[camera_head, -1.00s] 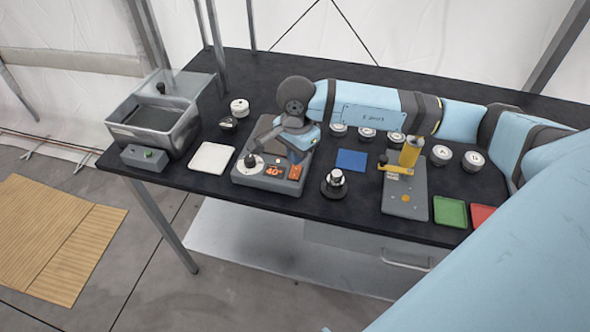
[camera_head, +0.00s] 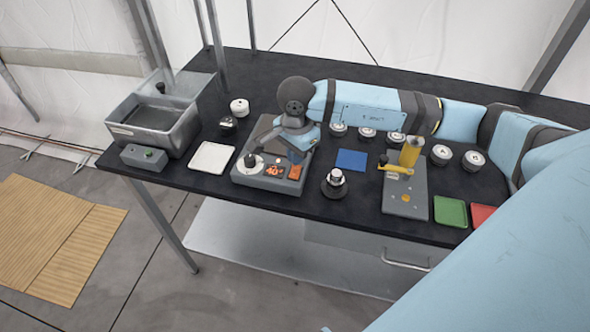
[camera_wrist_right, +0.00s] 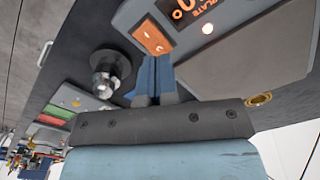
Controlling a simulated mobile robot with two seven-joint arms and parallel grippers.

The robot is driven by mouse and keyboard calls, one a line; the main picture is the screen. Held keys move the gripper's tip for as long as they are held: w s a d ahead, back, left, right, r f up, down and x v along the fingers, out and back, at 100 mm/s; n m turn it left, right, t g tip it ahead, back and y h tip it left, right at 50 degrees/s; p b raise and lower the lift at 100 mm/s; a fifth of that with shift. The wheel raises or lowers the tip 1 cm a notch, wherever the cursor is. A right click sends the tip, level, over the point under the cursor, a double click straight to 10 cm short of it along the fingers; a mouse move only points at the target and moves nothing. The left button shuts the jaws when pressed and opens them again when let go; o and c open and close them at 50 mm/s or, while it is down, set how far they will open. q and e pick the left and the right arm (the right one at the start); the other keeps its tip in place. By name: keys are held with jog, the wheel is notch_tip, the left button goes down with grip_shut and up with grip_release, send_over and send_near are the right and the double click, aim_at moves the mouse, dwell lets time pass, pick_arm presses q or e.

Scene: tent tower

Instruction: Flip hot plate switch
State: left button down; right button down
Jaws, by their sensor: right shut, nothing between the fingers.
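The hot plate (camera_head: 240,180) is a grey box with a round white dial plate and a black knob at its left. Its front panel has a lit orange display (camera_head: 274,171) and an orange rocker switch (camera_head: 294,172). In the right wrist view the switch (camera_wrist_right: 152,38) lies just beyond my fingertips. My right gripper (camera_head: 296,157) is shut and empty, reaching down over the right part of the hot plate. The blue fingers (camera_wrist_right: 155,60) are together with their tips close to the switch's edge; I cannot tell whether they touch it. My left gripper is not in view.
A dark round stand with a metal piece (camera_head: 334,183) sits right of the hot plate. A white tray (camera_head: 212,157) and a grey basin (camera_head: 150,118) are at left. A blue mat (camera_head: 351,160), a grey fixture (camera_head: 405,200) and several white-topped jars are at right.

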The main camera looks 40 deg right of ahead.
jog(key=shift+f+b, duration=1.1)
jog(key=shift+f, duration=0.15)
dwell(0.4)
jog(key=shift+r, duration=0.15)
jog(key=shift+r+p, duration=0.4)
jog(key=shift+r, duration=0.15)
jog(key=shift+r+p, duration=1.15)
jog(key=shift+r, duration=1.7)
